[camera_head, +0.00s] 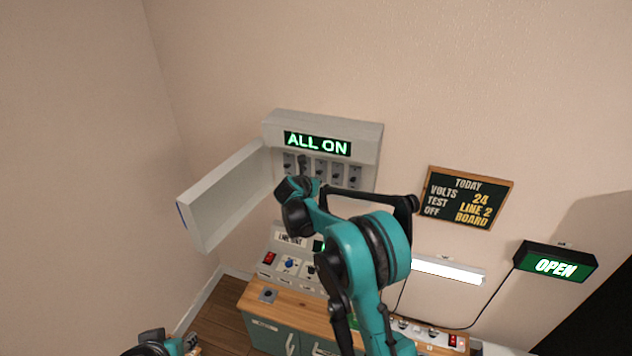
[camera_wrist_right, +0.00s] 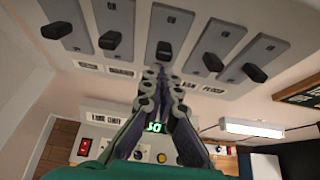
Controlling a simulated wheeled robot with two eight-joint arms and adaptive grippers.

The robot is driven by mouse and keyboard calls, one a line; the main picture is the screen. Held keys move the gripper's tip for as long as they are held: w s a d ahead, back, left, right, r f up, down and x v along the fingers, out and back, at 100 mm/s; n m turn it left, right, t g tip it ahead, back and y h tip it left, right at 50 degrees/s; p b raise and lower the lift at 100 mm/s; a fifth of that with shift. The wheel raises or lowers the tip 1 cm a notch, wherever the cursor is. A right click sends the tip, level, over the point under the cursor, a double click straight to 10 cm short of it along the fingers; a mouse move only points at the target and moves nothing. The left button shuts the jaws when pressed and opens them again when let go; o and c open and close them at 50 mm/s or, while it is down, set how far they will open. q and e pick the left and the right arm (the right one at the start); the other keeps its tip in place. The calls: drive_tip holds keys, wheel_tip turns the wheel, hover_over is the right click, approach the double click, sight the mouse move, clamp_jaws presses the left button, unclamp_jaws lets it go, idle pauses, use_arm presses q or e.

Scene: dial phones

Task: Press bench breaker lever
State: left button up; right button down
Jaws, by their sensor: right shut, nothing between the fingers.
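The grey breaker box (camera_head: 368,140) hangs on the wall with its door swung open to the left. Its display (camera_head: 318,144) reads "ALL ON" in green. Several dark levers sit in a row on grey plates below it. In the right wrist view the middle lever (camera_wrist_right: 164,50) is just beyond the tips of my right gripper (camera_wrist_right: 162,74); I cannot tell whether they touch. The label under that lever is hidden by the fingers. My right gripper (camera_head: 304,163) is shut and empty, at the lever row. My left gripper (camera_head: 165,345) is partly cut off at the bottom edge.
The open box door (camera_head: 228,195) stands out left of my right gripper. Below is a wooden-topped bench (camera_head: 258,302) with a control panel (camera_head: 290,240). A chalkboard (camera_head: 467,198), a lit white lamp (camera_head: 447,269) and a green "OPEN" sign (camera_head: 555,262) are to the right.

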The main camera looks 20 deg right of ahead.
use_arm(q)
drive_tip(key=shift+r+p, duration=0.35)
drive_tip(key=shift+r, duration=0.05)
use_arm(e)
drive_tip(key=shift+r, duration=0.7)
